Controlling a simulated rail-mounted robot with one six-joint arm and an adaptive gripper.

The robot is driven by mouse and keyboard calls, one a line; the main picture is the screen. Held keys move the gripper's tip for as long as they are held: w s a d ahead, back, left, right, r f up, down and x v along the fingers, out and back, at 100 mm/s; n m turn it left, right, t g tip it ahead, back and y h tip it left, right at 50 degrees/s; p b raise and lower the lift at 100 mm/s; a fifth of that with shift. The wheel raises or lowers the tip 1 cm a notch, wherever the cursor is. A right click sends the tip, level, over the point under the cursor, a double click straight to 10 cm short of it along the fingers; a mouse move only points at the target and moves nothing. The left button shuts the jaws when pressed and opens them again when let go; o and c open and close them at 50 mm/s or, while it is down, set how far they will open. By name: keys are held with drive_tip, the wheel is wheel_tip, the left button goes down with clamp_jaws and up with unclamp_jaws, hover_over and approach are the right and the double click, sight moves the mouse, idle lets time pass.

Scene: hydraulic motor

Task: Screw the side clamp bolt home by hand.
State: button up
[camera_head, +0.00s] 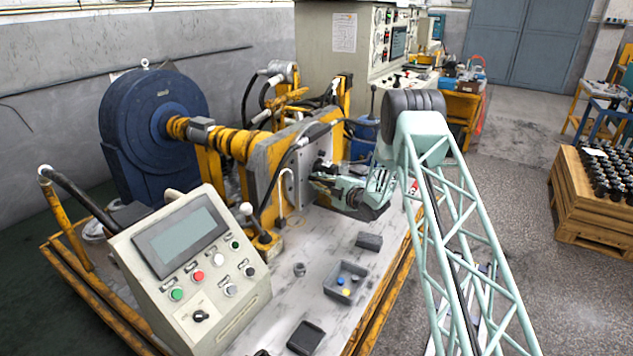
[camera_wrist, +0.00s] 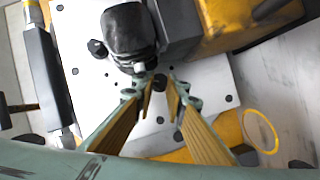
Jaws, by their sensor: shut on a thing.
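A light grey mounting plate (camera_head: 291,190) stands upright on the yellow frame of the test rig. It fills much of the wrist view (camera_wrist: 214,85) and has several dark holes. A dark motor body (camera_wrist: 128,32) sits against the plate, just above the fingertips in that view. My gripper (camera_wrist: 160,92) points at the plate, its two fingers closed in on a small dark bolt head (camera_wrist: 159,82). Whether the bolt is seated cannot be seen. In the head view my gripper (camera_head: 322,178) is beside the plate, and the bolt is hidden.
A control box (camera_head: 187,265) with a screen and buttons stands at the front left. A grey tray (camera_head: 345,292) with small parts and a dark block (camera_head: 369,241) lie on the rig table. A yellow ring (camera_wrist: 275,141) shows at lower right in the wrist view.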

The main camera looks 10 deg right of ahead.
drive_tip(key=o, duration=0.8)
drive_tip(key=shift+o, duration=0.2)
drive_tip(key=v, duration=1.2)
